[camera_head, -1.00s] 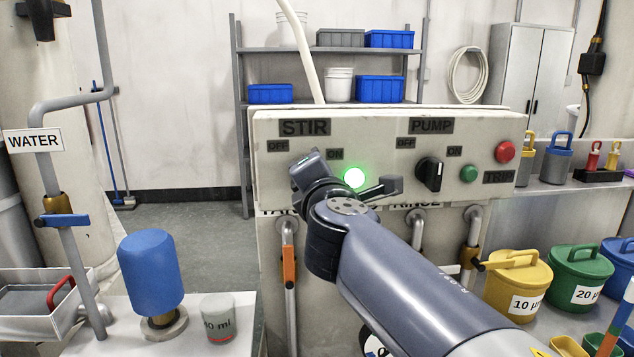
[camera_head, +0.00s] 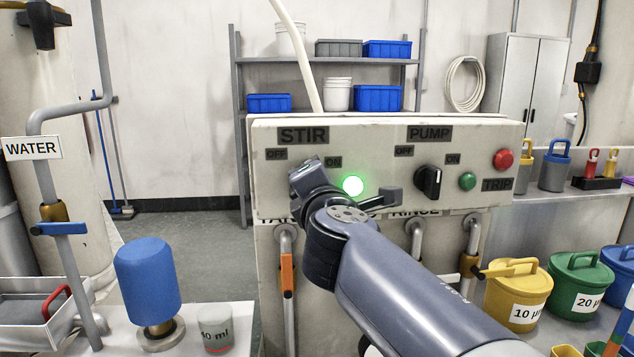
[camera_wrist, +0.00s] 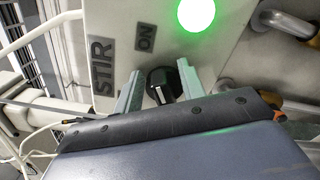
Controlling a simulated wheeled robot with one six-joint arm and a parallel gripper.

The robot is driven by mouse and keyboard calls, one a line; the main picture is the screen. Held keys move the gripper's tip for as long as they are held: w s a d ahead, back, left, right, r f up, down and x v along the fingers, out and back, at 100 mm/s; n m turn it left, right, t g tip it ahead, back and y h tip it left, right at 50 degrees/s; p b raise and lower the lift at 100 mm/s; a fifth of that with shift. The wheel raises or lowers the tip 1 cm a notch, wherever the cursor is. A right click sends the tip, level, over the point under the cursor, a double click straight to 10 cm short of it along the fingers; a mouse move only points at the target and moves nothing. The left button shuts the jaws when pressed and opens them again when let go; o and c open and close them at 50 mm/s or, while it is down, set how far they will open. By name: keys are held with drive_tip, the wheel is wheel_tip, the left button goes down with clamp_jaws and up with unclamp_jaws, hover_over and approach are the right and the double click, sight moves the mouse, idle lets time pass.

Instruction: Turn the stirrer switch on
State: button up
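The stirrer switch is a black knob (camera_wrist: 163,85) under the STIR label (camera_wrist: 102,62), seen in the wrist view between my two pale fingers. My gripper (camera_wrist: 160,88) appears open, with one finger on each side of the knob. Whether either finger touches it is unclear. The ON mark (camera_wrist: 145,37) and a lit green lamp (camera_wrist: 195,12) are close by. In the head view my gripper (camera_head: 308,168) hides the switch on the control panel (camera_head: 370,145). The green lamp (camera_head: 352,186) glows just right of it.
Right of the lamp are the pump knob (camera_head: 428,182), a green button (camera_head: 467,181) and a red button (camera_head: 503,159). Pipes with an orange-handled valve (camera_head: 287,272) run below. A blue cylinder (camera_head: 147,281) and a cup (camera_head: 216,337) stand at lower left.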

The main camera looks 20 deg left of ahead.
drive_tip(key=b+v, duration=0.1)
drive_tip(key=v, duration=1)
drive_tip(key=shift+w+a, duration=0.1)
drive_tip(key=p+x, duration=0.1)
drive_tip(key=x, duration=0.9)
drive_tip(key=shift+w+a, duration=0.15)
drive_tip(key=shift+w, duration=0.2)
